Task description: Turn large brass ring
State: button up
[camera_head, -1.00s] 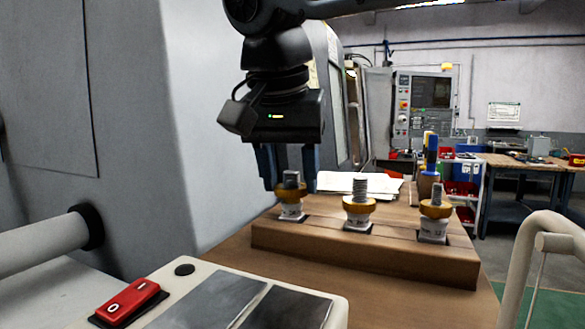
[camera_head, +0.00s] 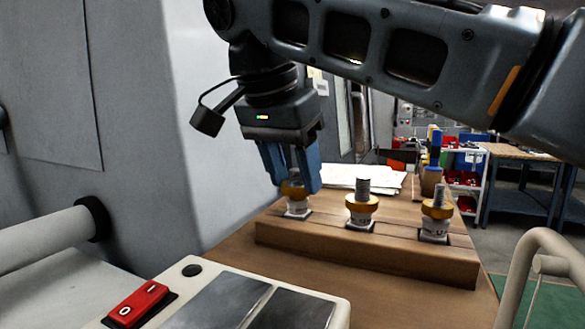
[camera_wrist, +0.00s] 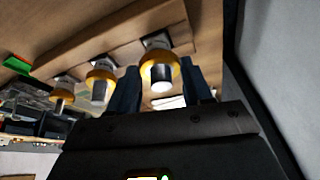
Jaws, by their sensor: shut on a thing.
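Three brass rings sit on threaded studs with white, marked collars, in a row on a wooden block (camera_head: 365,257). My gripper (camera_head: 296,184) points down over the left stud, and its blue fingers are shut on the left brass ring (camera_head: 291,190), which they partly cover. The wrist view also shows this ring (camera_wrist: 158,56) between the fingers, looking the largest there. The middle brass ring (camera_head: 361,203) and right brass ring (camera_head: 437,210) stand apart from my gripper, with their stud tops showing.
Papers (camera_head: 362,178) lie behind the block, and a brown holder with a blue-handled tool (camera_head: 432,160) stands behind the right stud. A panel with a red switch (camera_head: 138,303) is in front. A grey machine wall (camera_head: 140,130) rises close on the left.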

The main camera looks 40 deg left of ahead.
jog(key=o, duration=1.1)
jog(key=shift+c, duration=0.2)
jog(key=v, duration=0.7)
jog(key=shift+s+r+b, duration=0.2)
jog(key=shift+r+b, duration=0.15)
jog(key=shift+b, duration=0.05)
jog(key=shift+s, duration=0.1)
